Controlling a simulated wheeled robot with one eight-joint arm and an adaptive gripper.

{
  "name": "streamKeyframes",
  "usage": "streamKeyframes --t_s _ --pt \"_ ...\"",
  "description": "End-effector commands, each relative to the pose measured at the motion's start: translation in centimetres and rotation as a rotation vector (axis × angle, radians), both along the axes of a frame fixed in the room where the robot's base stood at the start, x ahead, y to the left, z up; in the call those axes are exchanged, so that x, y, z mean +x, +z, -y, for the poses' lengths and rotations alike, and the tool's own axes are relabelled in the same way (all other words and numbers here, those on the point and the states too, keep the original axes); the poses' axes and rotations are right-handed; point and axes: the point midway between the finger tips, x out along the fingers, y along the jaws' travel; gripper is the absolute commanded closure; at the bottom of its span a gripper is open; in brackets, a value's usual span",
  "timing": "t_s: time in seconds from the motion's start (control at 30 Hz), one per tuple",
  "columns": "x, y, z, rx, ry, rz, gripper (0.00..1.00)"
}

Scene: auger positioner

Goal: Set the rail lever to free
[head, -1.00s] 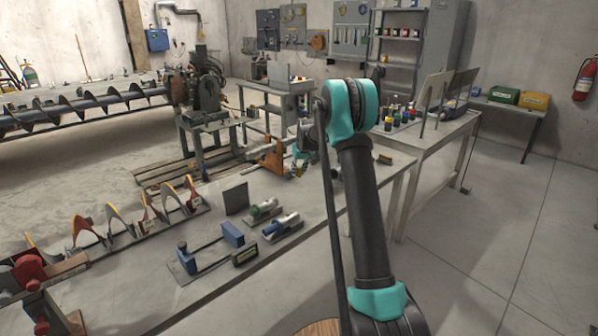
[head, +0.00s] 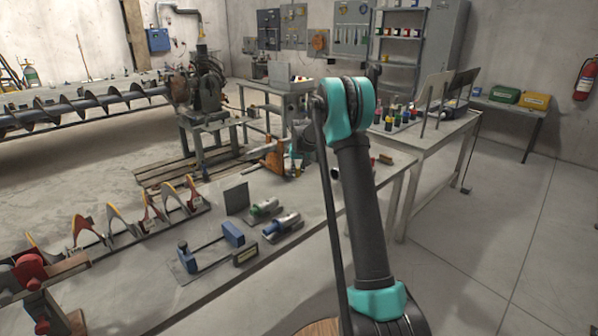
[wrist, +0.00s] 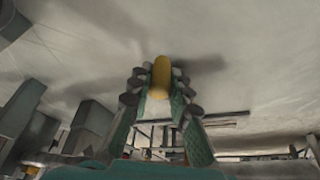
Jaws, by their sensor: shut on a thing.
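In the wrist view my gripper (wrist: 161,84) has its two teal-sided fingers close around a yellow, rounded piece (wrist: 161,72), which looks like the grip of the rail lever. The piece stands up between the fingertips and the fingers are shut on it. The rest of the lever and its base cannot be made out. In the head view my arm covers most of the gripper. An orange fixture (head: 272,157) stands on the grey workbench (head: 310,232), left of the arm. I cannot tell from the head view which way the lever points.
A blue-and-grey clamp (head: 212,250), small cylinders (head: 283,224) and an upright grey plate (head: 236,198) are on the bench's near part. A row of curved auger flights (head: 115,222) lies left. Another table with bottles (head: 395,115) stands behind to the right.

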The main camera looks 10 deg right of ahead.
Motion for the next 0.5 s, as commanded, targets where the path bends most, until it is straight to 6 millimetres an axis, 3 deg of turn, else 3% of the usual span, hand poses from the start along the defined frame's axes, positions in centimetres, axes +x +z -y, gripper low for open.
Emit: streamKeyframes --t_s 0.5 --pt "-0.6 0.0 -3.0 -0.001 -0.476 0.000 1.00"
